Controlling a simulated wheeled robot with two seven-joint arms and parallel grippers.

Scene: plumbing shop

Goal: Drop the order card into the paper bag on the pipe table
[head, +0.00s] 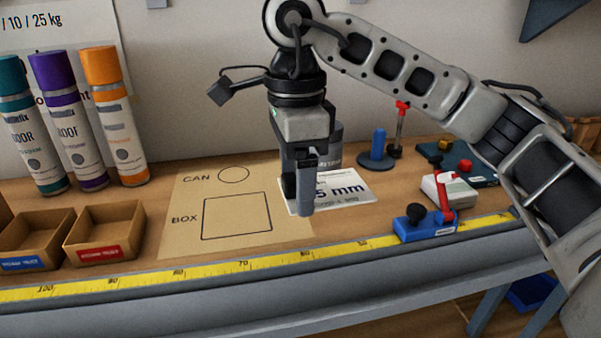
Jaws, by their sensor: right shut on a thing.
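My right gripper (303,190) reaches down over the pipe table (160,235), just right of the marked brown sheet. It is shut on a narrow grey-blue piece (306,197) that points down; I cannot tell from this side whether that is the order card. A white printed card (345,188) reading "5 mm" appears to lie flat behind the gripper, its left part hidden by the fingers. I see no paper bag in this view. My left gripper is not in view.
A brown sheet (265,243) marked CAN and BOX lies mid-table. Small trays (105,235) and spray cans (120,125) stand left. A grey cylinder (336,146) is behind my gripper. A blue tool (425,228) and a white-and-red item (450,190) sit right. A yellow tape (215,270) runs along the front.

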